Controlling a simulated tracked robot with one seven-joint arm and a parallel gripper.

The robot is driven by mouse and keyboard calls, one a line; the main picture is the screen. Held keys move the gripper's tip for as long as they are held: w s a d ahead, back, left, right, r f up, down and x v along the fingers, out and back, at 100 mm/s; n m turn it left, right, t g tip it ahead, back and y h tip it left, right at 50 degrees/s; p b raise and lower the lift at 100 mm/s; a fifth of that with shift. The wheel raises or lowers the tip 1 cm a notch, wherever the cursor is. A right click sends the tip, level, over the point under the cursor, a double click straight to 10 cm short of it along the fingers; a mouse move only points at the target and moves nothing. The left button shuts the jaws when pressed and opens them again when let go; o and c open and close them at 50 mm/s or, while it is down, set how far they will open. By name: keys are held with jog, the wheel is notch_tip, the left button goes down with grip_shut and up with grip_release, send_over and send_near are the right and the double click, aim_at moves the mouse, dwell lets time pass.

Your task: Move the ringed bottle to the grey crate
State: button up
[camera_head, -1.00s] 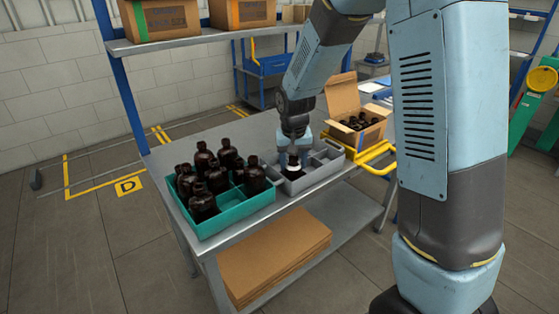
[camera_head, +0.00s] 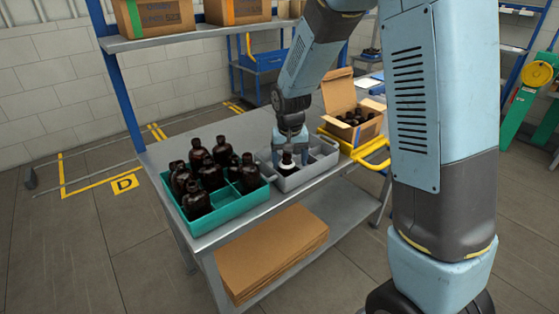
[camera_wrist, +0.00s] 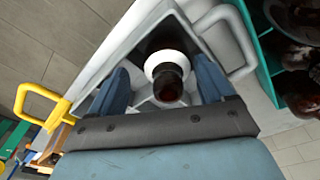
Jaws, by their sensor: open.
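The ringed bottle (camera_head: 287,160), dark amber with a white ring, stands in a compartment of the grey crate (camera_head: 318,172). The wrist view shows its dark cap and the white ring (camera_wrist: 165,61) from above, with the grey crate (camera_wrist: 122,42) around it. My gripper (camera_head: 290,148) points down over the crate. In the wrist view my gripper (camera_wrist: 160,88) is open, its blue fingers on either side of the bottle with gaps between. The bottle's lower body is hidden by the crate wall.
A teal crate (camera_head: 232,210) with several amber bottles stands left of the grey crate on the metal table. A cardboard box (camera_head: 352,122) of bottles sits at the right, near a yellow handle (camera_head: 372,155). Shelf boxes (camera_head: 155,17) are above.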

notch_tip(320, 180, up, 14)
jog(key=s, duration=0.1)
jog(key=shift+s+a+f, duration=0.15)
jog(key=shift+s+f, duration=0.05)
jog(key=shift+f, duration=0.05)
dwell(0.5)
jog(key=s+d+r+t, duration=0.1)
jog(key=s+d+r, duration=0.2)
jog(key=s+d, duration=0.2)
jog(key=s+d+r+t, duration=0.2)
jog(key=s+d, duration=0.3)
jog(key=s, duration=0.6)
jog(key=s+d+r+t, duration=0.1)
jog(key=s+d+r, duration=0.4)
jog(key=s, duration=0.3)
jog(key=shift+c, duration=0.5)
